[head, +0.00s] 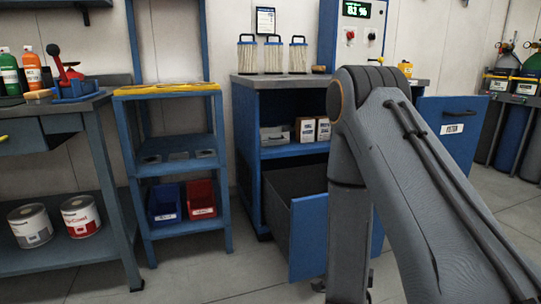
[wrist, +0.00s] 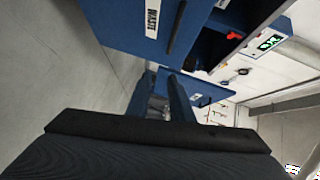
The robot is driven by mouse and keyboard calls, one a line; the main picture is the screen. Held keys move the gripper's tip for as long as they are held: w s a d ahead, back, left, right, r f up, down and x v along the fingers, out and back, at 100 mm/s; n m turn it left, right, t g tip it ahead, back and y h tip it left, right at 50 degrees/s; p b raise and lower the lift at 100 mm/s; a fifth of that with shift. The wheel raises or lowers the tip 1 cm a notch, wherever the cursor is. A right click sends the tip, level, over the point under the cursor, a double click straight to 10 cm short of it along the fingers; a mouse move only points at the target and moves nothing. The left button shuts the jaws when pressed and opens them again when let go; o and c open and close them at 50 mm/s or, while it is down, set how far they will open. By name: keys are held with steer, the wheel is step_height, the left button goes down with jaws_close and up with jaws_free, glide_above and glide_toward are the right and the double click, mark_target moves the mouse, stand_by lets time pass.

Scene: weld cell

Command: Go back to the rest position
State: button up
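My arm fills the right of the head view, folded at its elbow, and its end is out of that picture. My gripper (wrist: 161,80) shows in the wrist view. Its two dark fingers stand apart beyond the broad dark wrist body, with a gap between them and nothing visibly held. A blue panel with a WASTE label (wrist: 152,20) and a dark handle is at the top of the wrist view, apart from the fingers in the picture.
The blue cabinet (head: 247,145) has an open lower drawer (head: 308,238), partly behind my arm. A blue panel labelled FILTER (head: 453,128) sticks out right of the arm. A blue shelf rack (head: 138,195) and workbench (head: 88,103) stand left. Gas cylinders (head: 502,125) stand far right.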

steer(key=s+a+r+n+g+y, duration=0.2)
steer(key=a+n+g+y, duration=0.3)
steer(key=a, duration=0.6)
steer(key=s+a+r+n+g+y, duration=0.1)
steer(key=s+a+r+n+y, duration=0.15)
steer(key=a+n, duration=0.65)
steer(key=s+a+r+n+g+y, duration=0.3)
steer(key=s+a+n, duration=0.1)
steer(key=s+a, duration=0.55)
steer(key=s+d+r+n+g+h, duration=0.1)
steer(key=s+r+n+g, duration=0.3)
steer(key=s, duration=0.5)
steer(key=s+r+n+g+h, duration=0.1)
steer(key=s+r+n+g, duration=0.1)
steer(key=s+n, duration=0.6)
steer(key=s+d+r+m+p, duration=0.1)
steer(key=d+r+m+p, duration=0.3)
steer(key=d+r+p, duration=0.6)
steer(key=d+r+m+h+p, duration=0.1)
steer(key=d+r+m+p, duration=0.3)
steer(key=d+r+p, duration=0.7)
step_height(320, 180, up, 6)
steer(key=p, duration=1.1)
steer(key=shift+s+f, duration=0.25)
steer(key=shift+s, duration=0.15)
